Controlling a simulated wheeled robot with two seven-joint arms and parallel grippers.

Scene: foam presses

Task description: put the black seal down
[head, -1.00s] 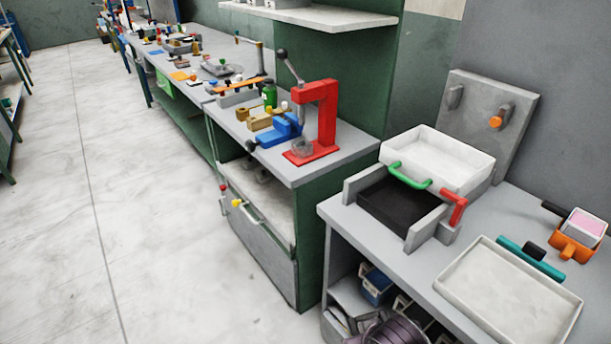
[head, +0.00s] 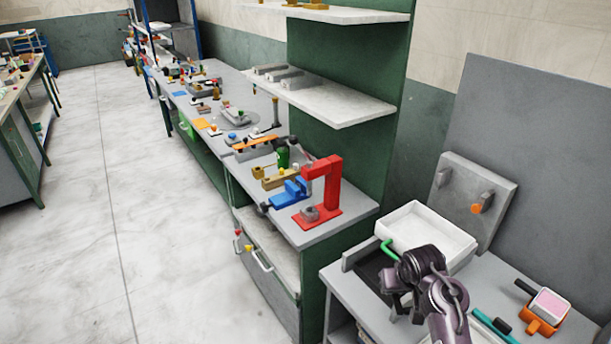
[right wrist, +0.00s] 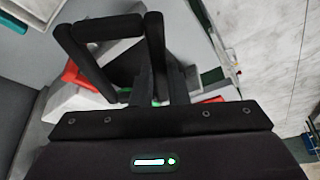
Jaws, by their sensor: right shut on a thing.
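My right gripper (head: 398,300) comes in from the lower right, over the dark bed (head: 372,268) of the foam press at the front bench. In the right wrist view its two fingers (right wrist: 106,28) are closed on a black bar, which I take for the black seal (right wrist: 108,29). The seal spans between the fingertips. In the head view I cannot make the seal out against the dark bed and my gripper. I cannot tell whether it touches anything below. My left gripper is in no view.
An orange holder with a pink block (head: 550,304) and a teal bar (head: 492,325) lie right. A red press (head: 333,185) stands left.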

